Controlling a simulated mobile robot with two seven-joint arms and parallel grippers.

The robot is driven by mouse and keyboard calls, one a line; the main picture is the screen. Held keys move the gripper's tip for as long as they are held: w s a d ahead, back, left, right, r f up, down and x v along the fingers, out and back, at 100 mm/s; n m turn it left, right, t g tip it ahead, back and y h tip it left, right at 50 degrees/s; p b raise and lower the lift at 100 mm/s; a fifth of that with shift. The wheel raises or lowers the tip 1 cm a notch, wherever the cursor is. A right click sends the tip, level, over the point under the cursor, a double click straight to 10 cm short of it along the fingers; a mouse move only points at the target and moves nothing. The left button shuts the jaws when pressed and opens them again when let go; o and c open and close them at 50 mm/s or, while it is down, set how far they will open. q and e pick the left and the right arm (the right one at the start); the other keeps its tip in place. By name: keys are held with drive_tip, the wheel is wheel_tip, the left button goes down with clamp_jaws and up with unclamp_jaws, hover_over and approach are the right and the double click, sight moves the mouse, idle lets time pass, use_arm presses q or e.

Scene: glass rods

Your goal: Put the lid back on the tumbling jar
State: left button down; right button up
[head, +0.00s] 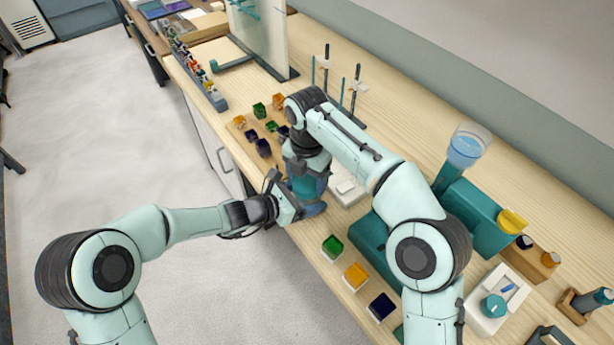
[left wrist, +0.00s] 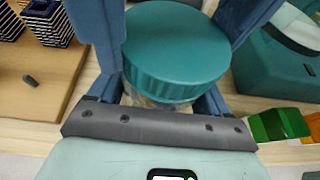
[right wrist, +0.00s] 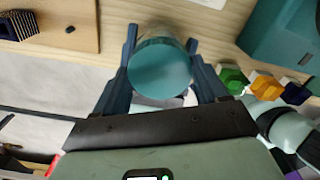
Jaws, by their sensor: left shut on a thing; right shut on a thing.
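The teal lid (left wrist: 175,45) with a ribbed rim sits over the clear glass of the jar (left wrist: 160,100) in the left wrist view. The lid also shows between my right fingers in the right wrist view (right wrist: 160,70). My right gripper (head: 306,178) reaches down from above and is shut on the lid. My left gripper (head: 305,207) comes in from the left, lower down, and is shut on the jar. Lid and jar are together at the table's front edge. Whether the lid is fully seated cannot be told; the jar is mostly hidden by the fingers.
Green, orange and dark blue cubes (head: 354,276) line the front edge. A wooden board (head: 240,128) with several coloured pieces lies to the left. Rod stands (head: 354,92) stand behind.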

drive_tip(key=m, duration=0.4)
drive_tip(key=shift+m, duration=0.3)
drive_tip(key=m, duration=0.5)
drive_tip(key=o, duration=1.2)
drive_tip(key=shift+c, duration=0.2)
drive_tip(key=shift+r, duration=2.25)
